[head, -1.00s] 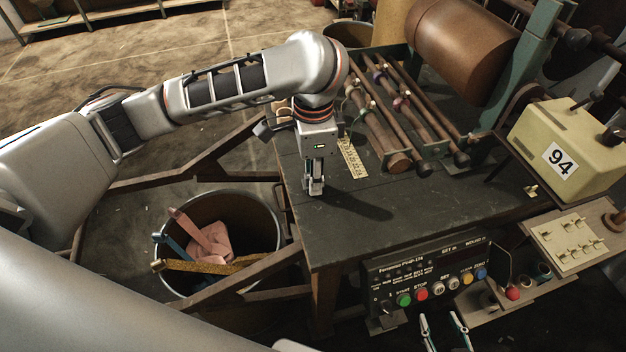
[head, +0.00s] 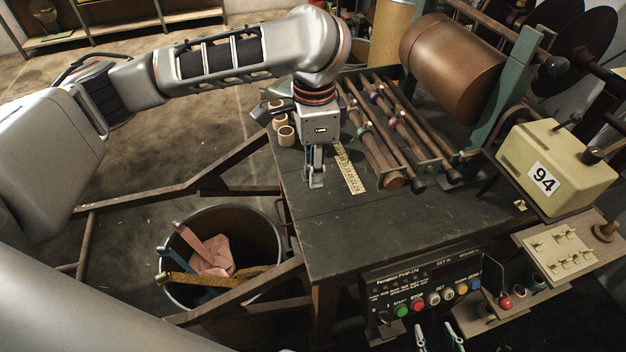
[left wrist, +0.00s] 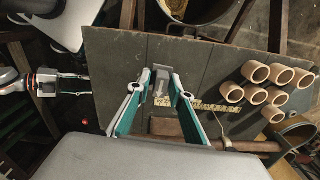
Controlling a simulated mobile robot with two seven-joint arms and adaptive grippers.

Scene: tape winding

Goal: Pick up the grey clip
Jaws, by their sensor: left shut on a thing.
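The grey clip (left wrist: 161,82) is between the fingertips of my left gripper (left wrist: 160,86) in the left wrist view, and the gripper is shut on it. In the head view my left gripper (head: 315,182) points down over the left part of the dark table, and its fingers mostly hide the clip. I cannot tell if the clip touches the tabletop. My right gripper (head: 440,338) shows at the bottom edge of the head view, fingers apart and empty, in front of the control panel. It also shows in the left wrist view (left wrist: 84,84).
A yellow ruler (head: 350,170) lies right of my left gripper, beside a rack of rods (head: 385,140). Several tan rolls (left wrist: 256,72) stand at the table's edge. A bin (head: 270,222) with cloth strips stands left of the table (head: 400,225). The table's front is clear.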

